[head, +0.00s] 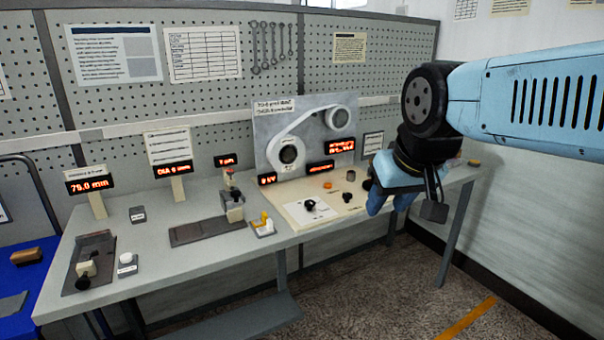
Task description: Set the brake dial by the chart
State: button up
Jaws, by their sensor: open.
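A black knob (310,205) on a pale plate (298,216) at the front of the bench, below the winding panel, looks like the brake dial; its markings are too small to read. A ruled chart sheet (205,53) hangs on the pegboard at the upper left, its text unreadable. A smaller sheet on a stand (169,145) also carries lines of text. My gripper (389,207) is open at the right end of the bench, pointing down, to the right of the knob and apart from it. Nothing shows between its fingers, though the arm hides part of the bench behind.
A grey panel (274,118) with a belt and two rollers stands behind the knob. Red displays, one reading 75.0 mm (89,185), stand along the bench (180,260).

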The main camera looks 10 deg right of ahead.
aim_at(308, 203)
jog(key=u, duration=0.2)
jog(key=i, duration=0.9)
jog(key=z, duration=0.1)
